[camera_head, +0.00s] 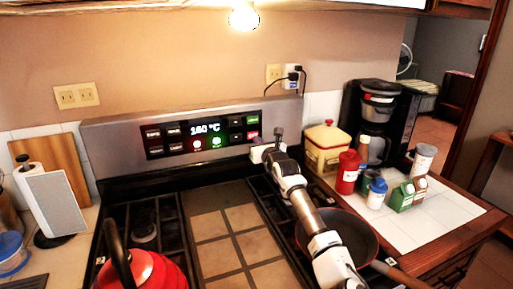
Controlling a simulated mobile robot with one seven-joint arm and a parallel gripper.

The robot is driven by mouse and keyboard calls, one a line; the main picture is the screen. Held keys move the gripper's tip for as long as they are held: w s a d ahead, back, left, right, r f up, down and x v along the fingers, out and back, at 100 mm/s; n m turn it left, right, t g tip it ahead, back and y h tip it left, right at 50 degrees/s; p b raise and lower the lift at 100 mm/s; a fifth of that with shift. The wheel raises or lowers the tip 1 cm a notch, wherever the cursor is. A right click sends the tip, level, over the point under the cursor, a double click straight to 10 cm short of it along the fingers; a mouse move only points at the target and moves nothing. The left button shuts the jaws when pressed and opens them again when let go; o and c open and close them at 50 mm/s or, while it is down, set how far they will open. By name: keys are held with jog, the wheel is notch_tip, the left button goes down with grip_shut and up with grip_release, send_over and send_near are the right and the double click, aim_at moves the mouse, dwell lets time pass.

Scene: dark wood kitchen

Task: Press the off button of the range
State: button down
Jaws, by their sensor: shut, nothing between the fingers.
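The range (182,125) has a steel back panel with a black control strip (204,132). Its lit display (205,129) reads what looks like 160 °C. Below the display are a red button (198,144) and a green button (216,142). More small buttons sit at both ends, including a green one (253,119) and a red one (252,135) at the right. Their labels are too small to read, so I cannot tell which is off. My gripper (257,154) is shut and empty, just below and right of the strip's right end. Contact with the panel cannot be told.
A red kettle (150,272) stands on the left burners and a dark pan (355,232) on the right ones, beside my arm. A beige canister (325,147), bottles and a coffee maker (378,110) crowd the right counter. The middle griddle (232,232) is clear.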

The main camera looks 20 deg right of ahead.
jog(key=shift+w+b, duration=0.8)
jog(key=shift+w, duration=0.2)
jog(key=shift+w, duration=0.1)
